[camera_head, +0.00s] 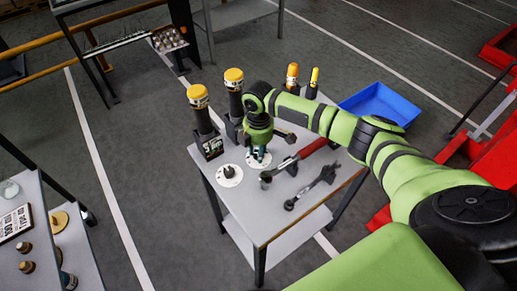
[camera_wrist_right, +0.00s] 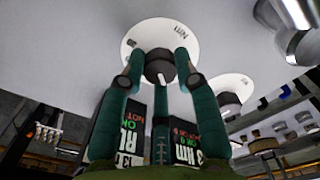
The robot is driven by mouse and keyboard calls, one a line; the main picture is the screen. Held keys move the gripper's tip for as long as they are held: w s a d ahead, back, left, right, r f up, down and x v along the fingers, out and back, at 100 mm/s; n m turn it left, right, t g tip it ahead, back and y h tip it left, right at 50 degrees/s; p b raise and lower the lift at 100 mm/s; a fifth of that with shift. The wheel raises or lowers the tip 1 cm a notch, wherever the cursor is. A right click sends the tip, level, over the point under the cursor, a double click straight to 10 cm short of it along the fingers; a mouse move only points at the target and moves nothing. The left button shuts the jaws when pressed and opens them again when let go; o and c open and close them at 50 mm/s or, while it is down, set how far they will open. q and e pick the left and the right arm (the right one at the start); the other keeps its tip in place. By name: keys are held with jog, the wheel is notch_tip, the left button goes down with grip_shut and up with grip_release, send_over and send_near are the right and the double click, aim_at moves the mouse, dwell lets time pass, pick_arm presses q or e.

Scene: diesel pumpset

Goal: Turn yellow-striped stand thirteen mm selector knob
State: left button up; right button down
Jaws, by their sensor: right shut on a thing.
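Two white selector dials lie on the grey table. The near dial (camera_head: 229,176) has a bare black knob. The other dial sits under my right gripper (camera_head: 258,156), which comes down from above. In the right wrist view, the gripper's green fingers are shut on the black knob (camera_wrist_right: 160,68) at the middle of its white dial (camera_wrist_right: 150,34). The other dial (camera_wrist_right: 226,97) shows beyond the right finger. Two tall black tools with yellow caps, one left (camera_head: 199,96) and one right (camera_head: 234,79), stand behind the dials. My left gripper is not in view.
A red-handled wrench (camera_head: 312,150) and a dark wrench (camera_head: 312,187) lie right of the dials. Orange-topped (camera_head: 292,74) and yellow-topped (camera_head: 314,76) tools stand at the table's back. A blue bin (camera_head: 378,103) is on the floor beyond. A side table (camera_head: 35,240) stands at left.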

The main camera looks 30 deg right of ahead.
jog(key=m+p, duration=0.4)
jog(key=shift+s+r+m+p, duration=0.1)
jog(key=shift+r+m+p, duration=0.05)
jog(key=shift+m+p, duration=0.95)
jog(key=shift+m, duration=0.2)
jog(key=m+p, duration=0.2)
jog(key=m, duration=0.1)
jog(key=shift+f+m+p, duration=0.2)
jog(key=shift+m+p, duration=0.7)
jog(key=shift+m, duration=0.8)
jog(key=c, duration=0.9)
grip_release()
